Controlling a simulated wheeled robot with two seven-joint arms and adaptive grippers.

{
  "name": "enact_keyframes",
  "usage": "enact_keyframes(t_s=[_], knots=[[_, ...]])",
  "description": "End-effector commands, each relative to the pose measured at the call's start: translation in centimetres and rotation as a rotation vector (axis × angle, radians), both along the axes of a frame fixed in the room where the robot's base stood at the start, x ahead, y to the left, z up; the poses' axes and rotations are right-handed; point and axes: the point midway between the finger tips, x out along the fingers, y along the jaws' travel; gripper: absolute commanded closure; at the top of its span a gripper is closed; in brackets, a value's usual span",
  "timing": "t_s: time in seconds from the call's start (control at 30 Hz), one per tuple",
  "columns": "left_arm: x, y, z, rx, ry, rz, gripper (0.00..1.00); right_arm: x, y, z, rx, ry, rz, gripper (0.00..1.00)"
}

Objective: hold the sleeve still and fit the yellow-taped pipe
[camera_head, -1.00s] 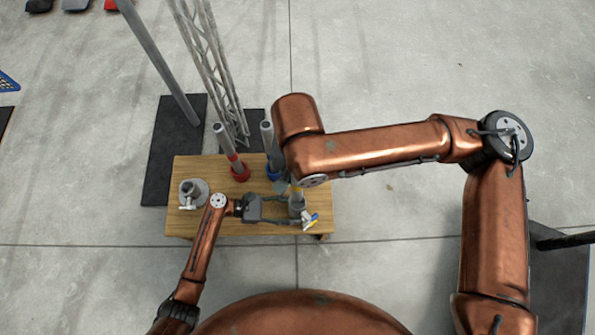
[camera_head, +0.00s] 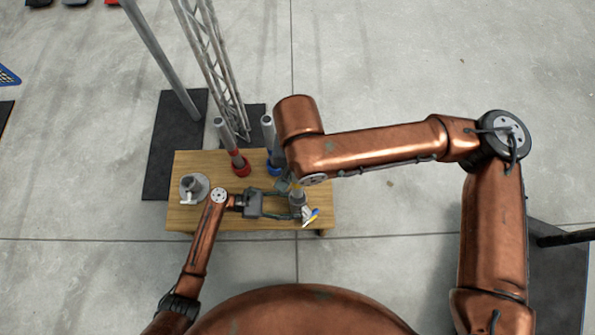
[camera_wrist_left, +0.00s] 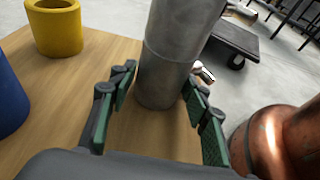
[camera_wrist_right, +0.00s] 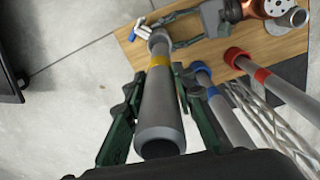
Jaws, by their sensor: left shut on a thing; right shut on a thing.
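The grey sleeve (camera_wrist_left: 162,80) stands upright on the wooden bench. It also shows in the head view (camera_head: 297,199). My left gripper (camera_wrist_left: 160,100) is shut around its lower part; it reaches in from the left in the head view (camera_head: 292,207). My right gripper (camera_wrist_right: 153,100) is shut on the grey pipe (camera_wrist_right: 158,110), which has a yellow tape band (camera_wrist_right: 158,61). The pipe's far end meets the sleeve's mouth in the right wrist view. I cannot tell how far inside it is. My right arm hides most of the pipe in the head view.
A red-collared pipe (camera_head: 238,165) and a blue-collared pipe (camera_head: 273,168) stand at the bench's back. A flanged fitting (camera_head: 193,187) is at left. A yellow cup (camera_wrist_left: 54,27) stands behind the sleeve. A lattice truss (camera_head: 212,65) and a tall pole (camera_head: 160,60) rise behind the bench (camera_head: 215,160).

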Motion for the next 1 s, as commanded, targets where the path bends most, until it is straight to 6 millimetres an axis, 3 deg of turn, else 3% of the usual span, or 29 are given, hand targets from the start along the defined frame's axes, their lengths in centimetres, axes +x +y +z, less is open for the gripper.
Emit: enact_keyframes(t_s=[1.0], knots=[[0.1, -0.1, 0.2, -0.003, -0.002, 0.000, 0.70, -0.2, 0.0, -2.4, -0.001, -0.002, 0.000, 1.00]])
